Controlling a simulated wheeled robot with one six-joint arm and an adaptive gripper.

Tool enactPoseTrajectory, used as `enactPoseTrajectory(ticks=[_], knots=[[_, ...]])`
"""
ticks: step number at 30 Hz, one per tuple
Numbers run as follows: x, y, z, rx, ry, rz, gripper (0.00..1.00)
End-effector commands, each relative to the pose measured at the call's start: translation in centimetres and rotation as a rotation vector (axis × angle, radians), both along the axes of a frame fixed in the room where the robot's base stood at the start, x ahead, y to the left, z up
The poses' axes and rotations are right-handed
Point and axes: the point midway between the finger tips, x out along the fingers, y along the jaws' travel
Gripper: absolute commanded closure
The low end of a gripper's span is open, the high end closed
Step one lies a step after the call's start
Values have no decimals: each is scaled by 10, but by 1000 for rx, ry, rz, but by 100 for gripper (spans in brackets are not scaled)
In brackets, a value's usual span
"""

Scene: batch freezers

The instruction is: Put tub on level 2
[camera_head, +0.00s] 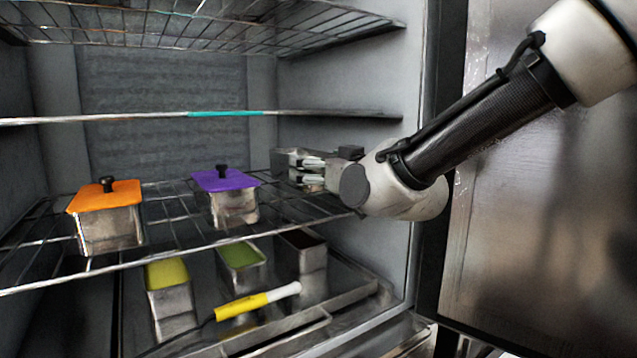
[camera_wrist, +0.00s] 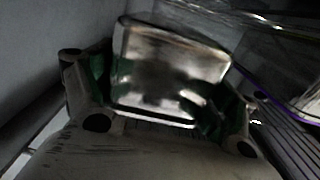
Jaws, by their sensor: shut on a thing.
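My gripper (camera_head: 314,172) reaches into the freezer from the right and is shut on a steel tub (camera_head: 286,158). The tub is just above the right part of a wire shelf (camera_head: 160,247); I cannot tell whether it touches the wires. In the wrist view the tub's shiny wall (camera_wrist: 170,68) sits between the green pads of my gripper (camera_wrist: 155,105). The tub's contents are hidden. The same shelf carries a steel tub with an orange lid (camera_head: 105,198) at the left and one with a purple lid (camera_head: 225,181) in the middle.
Above are a shelf edge with a teal strip (camera_head: 225,114) and a top wire shelf (camera_head: 200,28). The freezer's right wall (camera_head: 385,150) is close to my gripper.

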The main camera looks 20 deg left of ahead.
Motion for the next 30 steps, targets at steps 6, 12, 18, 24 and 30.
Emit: enactPoseTrajectory(ticks=[6, 12, 18, 24, 30], knots=[[0, 0, -32, 0, -1, 0, 61], [-1, -1, -33, 3, -3, 0, 61], [-1, -1, -38, 0, 0, 0, 11], [-1, -1, -37, 0, 0, 0, 0], [-1, -1, -37, 0, 0, 0, 0]])
